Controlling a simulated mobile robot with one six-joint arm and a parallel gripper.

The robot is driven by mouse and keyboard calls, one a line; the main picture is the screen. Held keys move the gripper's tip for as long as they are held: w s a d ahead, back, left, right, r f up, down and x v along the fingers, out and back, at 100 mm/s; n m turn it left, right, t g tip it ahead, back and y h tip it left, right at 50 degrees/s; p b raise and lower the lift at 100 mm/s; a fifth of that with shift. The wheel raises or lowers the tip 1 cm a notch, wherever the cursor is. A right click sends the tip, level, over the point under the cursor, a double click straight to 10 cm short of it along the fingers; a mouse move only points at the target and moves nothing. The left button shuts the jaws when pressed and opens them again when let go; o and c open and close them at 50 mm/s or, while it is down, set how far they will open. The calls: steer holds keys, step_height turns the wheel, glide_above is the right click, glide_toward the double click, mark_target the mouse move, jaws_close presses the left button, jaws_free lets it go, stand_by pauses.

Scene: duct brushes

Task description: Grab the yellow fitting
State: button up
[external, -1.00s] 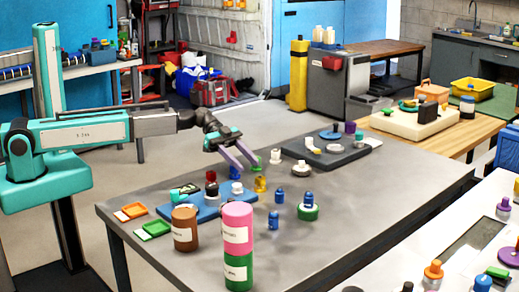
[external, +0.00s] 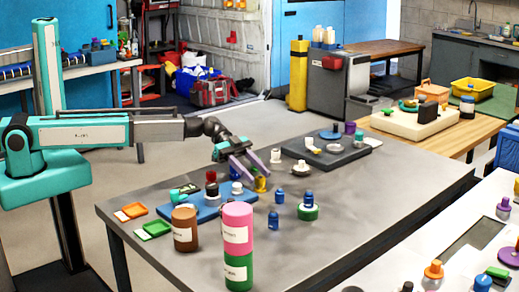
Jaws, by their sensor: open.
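The yellow fitting (external: 260,185) stands on the grey table, just right of the blue board. My gripper (external: 257,176) is open, with its two purple fingers angled down at the fitting's top. The fingers partly cover the upper part of the fitting. I cannot tell whether they touch it or stand on both sides of it.
The blue board (external: 211,208) with several fittings lies to the left. A white fitting (external: 237,188) is close beside my fingers. Blue fittings (external: 279,195) stand to the right. Pink (external: 238,218) and brown (external: 184,232) cylinders stand nearer the camera.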

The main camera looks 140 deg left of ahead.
mark_target(256, 186)
steer(key=shift+w+f, duration=0.15)
steer(key=shift+w, duration=0.35)
jaws_close()
stand_by(0.4)
step_height(256, 186, up, 10)
steer(key=b, duration=0.1)
steer(key=shift+b, duration=0.3)
stand_by(0.4)
stand_by(0.5)
